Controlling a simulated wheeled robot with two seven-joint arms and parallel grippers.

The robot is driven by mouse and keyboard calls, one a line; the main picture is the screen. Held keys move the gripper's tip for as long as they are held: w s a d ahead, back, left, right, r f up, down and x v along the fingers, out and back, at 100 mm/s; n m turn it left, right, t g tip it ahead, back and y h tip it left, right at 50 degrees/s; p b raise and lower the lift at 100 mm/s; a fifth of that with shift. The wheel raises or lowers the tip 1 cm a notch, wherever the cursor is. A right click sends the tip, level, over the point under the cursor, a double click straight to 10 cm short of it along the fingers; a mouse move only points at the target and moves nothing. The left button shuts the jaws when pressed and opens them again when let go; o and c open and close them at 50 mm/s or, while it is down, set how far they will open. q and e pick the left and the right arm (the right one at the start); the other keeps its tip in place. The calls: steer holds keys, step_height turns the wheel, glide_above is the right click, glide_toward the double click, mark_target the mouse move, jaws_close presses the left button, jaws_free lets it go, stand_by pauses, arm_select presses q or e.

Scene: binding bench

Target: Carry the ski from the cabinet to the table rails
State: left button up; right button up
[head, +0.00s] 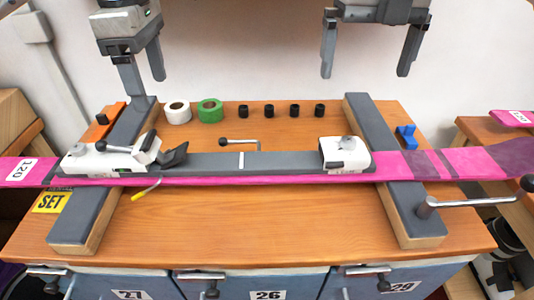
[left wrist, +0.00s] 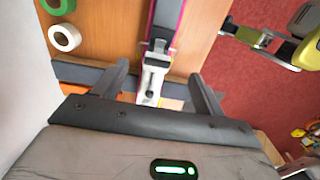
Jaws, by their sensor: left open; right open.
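A long pink and grey ski (head: 455,164) lies flat across both dark padded table rails, the left rail (head: 75,228) and the right rail (head: 412,225). It carries white bindings (head: 100,157) and a tag marked 120. My left gripper (head: 143,88) is open and empty, above the back end of the left rail and behind the ski. My right gripper (head: 366,74) is open and empty, raised behind and above the right rail. In the left wrist view the ski (left wrist: 168,22) and a white binding (left wrist: 153,75) show between and beyond the open left fingers (left wrist: 158,72).
White tape (head: 177,112), green tape (head: 210,111) and several black cylinders (head: 269,111) stand along the table's back. A clamp handle (head: 428,206) is at the right rail. Numbered blue drawers (head: 240,288) are below. The front tabletop (head: 250,225) is clear.

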mark_target(172, 155)
arm_select(q)
steer(key=shift+s+r, duration=0.1)
steer(key=shift+s, duration=0.05)
arm_select(e)
steer(key=shift+s, duration=0.15)
arm_select(q)
step_height(172, 155, down, 16)
arm_select(e)
step_height(172, 155, down, 16)
steer(key=shift+r, duration=0.1)
arm_select(q)
steer(key=c, duration=1.2)
arm_select(e)
steer(key=c, duration=1.2)
arm_select(q)
jaws_close()
arm_select(e)
steer(key=c, duration=0.6)
arm_select(q)
steer(key=shift+r, duration=0.1)
arm_select(e)
steer(key=shift+r, duration=0.1)
